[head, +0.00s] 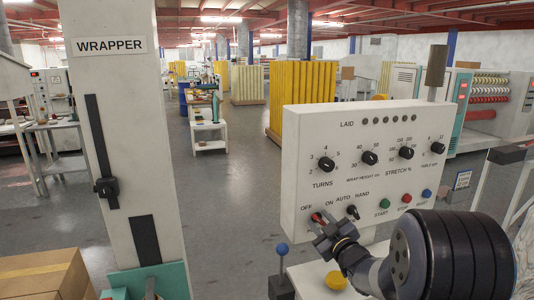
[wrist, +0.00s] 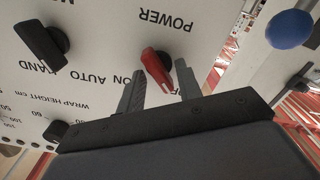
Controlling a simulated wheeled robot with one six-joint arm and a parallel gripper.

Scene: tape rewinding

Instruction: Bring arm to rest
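My arm reaches in from the lower right of the head view. My gripper (head: 326,232) is at the lower left of the white control panel (head: 335,140), by the red power switch (head: 317,217). In the wrist view my gripper (wrist: 160,72) has its two fingers apart. The red power switch (wrist: 155,66) shows between the fingertips, with a gap on each side. Whether a finger touches it I cannot tell. The OFF label shows above the switch in the head view. The black auto/hand switch (head: 353,212) is just right of my gripper.
A blue-knobbed lever (head: 281,250) stands left of my gripper, and a yellow button (head: 336,281) is below it. The white wrapper column (head: 125,170) stands at the left, with a cardboard box (head: 45,275) at its foot. Open floor (head: 225,215) lies between column and panel.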

